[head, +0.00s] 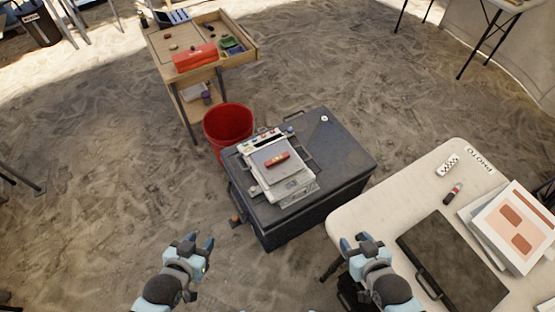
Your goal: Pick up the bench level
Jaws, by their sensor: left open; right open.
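A small red bar with a pale middle (277,160), which looks like the bench level, lies on a light-grey flat device (292,182). The device sits on top of a dark grey case (338,150). My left gripper (198,243) is open and empty, low in the view, in front and to the left of the case. My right gripper (356,241) is open and empty, in front and to the right of the case, near the white table's left edge. Both grippers are well apart from the red bar.
A red bucket (228,122) stands behind the case. A wooden table (205,20) at the back carries a red box (195,57) and trays. A white table (398,196) at right holds a dark board (455,262), papers and a marker (453,193). Sandy floor is clear at left.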

